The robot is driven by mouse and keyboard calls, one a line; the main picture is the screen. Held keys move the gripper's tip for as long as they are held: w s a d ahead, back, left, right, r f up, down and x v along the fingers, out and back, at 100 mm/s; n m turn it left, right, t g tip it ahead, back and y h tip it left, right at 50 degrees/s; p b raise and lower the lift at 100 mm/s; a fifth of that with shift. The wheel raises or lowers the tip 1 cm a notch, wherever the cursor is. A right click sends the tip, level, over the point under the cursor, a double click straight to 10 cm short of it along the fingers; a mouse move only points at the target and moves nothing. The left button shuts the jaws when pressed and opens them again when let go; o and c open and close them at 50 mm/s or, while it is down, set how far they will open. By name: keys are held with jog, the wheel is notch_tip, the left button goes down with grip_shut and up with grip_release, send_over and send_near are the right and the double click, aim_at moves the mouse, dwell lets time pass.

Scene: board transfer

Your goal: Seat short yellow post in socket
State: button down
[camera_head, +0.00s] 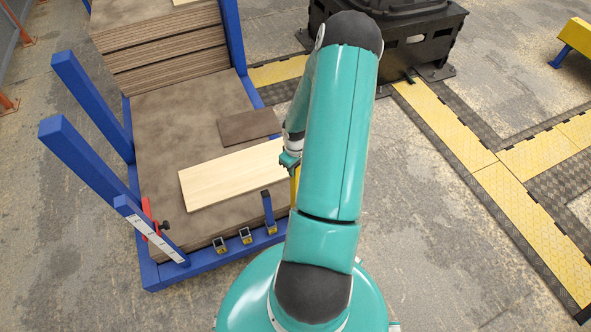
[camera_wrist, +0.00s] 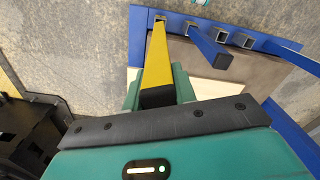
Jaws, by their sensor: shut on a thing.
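My gripper (camera_wrist: 157,88) is shut on the yellow post (camera_wrist: 157,58). In the wrist view the post's far end meets the opening of a socket (camera_wrist: 161,15) on the blue frame edge. I cannot tell whether the end is inside the socket or just over it. In the head view the yellow post (camera_head: 295,182) shows as a thin strip beside my arm. My gripper (camera_head: 290,159) shows there at the arm's left edge. My arm hides the post's lower end and that socket in the head view.
A blue post (camera_head: 268,208) stands in the neighbouring socket; two empty sockets (camera_head: 220,245) (camera_head: 246,236) are farther left. A pale board (camera_head: 230,175) and a small brown board (camera_head: 248,126) lie on the brown stack. Tall blue uprights (camera_head: 90,160) stand at the left.

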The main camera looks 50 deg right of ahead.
jog(key=shift+f, duration=0.8)
jog(key=shift+f, duration=0.5)
jog(key=c, duration=1.1)
grip_release()
jog(key=shift+r, duration=0.15)
